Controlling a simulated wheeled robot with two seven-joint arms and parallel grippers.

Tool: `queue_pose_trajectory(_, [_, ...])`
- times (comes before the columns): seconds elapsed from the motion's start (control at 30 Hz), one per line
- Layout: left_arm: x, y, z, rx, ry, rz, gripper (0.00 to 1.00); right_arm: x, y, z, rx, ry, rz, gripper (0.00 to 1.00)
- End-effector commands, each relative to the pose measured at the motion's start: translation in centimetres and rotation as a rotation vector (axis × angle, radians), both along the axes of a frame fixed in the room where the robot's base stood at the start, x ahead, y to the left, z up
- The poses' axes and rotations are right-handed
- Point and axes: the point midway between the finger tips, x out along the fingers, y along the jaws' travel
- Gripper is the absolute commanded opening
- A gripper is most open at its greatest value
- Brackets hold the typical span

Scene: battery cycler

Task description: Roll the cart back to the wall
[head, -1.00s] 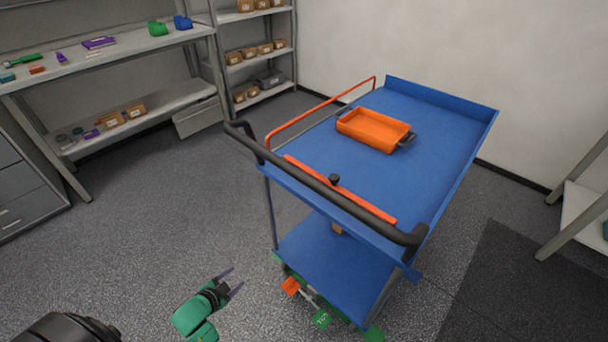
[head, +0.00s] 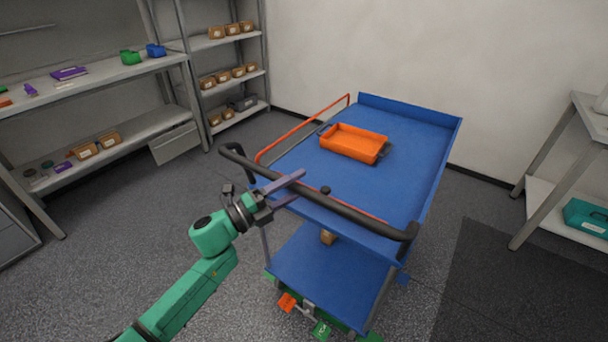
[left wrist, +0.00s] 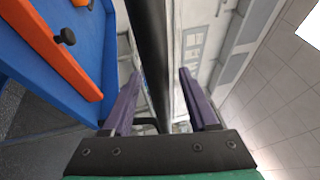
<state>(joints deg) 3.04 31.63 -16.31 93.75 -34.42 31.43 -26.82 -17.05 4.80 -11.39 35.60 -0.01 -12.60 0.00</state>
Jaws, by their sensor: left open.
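The blue cart (head: 415,150) stands at an angle in mid-floor, its far end towards the pale wall (head: 360,50). Its black push handle (head: 365,215) runs along the near end. An orange tray (head: 352,143) sits on the top deck. My left gripper (head: 299,180) is at the left part of the handle. In the left wrist view its two purple fingers (left wrist: 160,74) are open, one on each side of the black bar (left wrist: 150,40). I cannot tell whether they touch it. My right gripper is not in view.
An orange pedal (head: 287,302) and a green pedal (head: 321,329) show low at the cart's near end. Shelves (head: 222,88) with boxes stand at the back left. A rack (head: 550,190) with a teal bin stands at right. A dark mat (head: 500,290) lies right of the cart.

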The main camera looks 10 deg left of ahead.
Motion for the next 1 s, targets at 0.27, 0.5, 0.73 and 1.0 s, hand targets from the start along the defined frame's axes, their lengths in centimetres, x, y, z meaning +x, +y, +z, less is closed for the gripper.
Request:
queue_pose_trajectory(0.27, [1.8, -1.7, 0.4, 0.000, 0.002, 0.002, 0.59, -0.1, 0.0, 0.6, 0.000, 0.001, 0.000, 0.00])
queue_pose_trajectory(0.5, [1.8, -1.7, 0.3, -0.001, 0.002, 0.002, 0.29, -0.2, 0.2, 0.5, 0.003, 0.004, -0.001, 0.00])
queue_pose_trajectory(0.73, [1.8, -1.7, 0.3, -0.001, 0.002, 0.002, 0.00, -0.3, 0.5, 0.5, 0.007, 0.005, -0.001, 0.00])
queue_pose_trajectory(1.0, [1.8, -1.6, 0.3, -0.002, 0.003, 0.001, 0.00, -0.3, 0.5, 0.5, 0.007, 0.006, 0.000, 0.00])
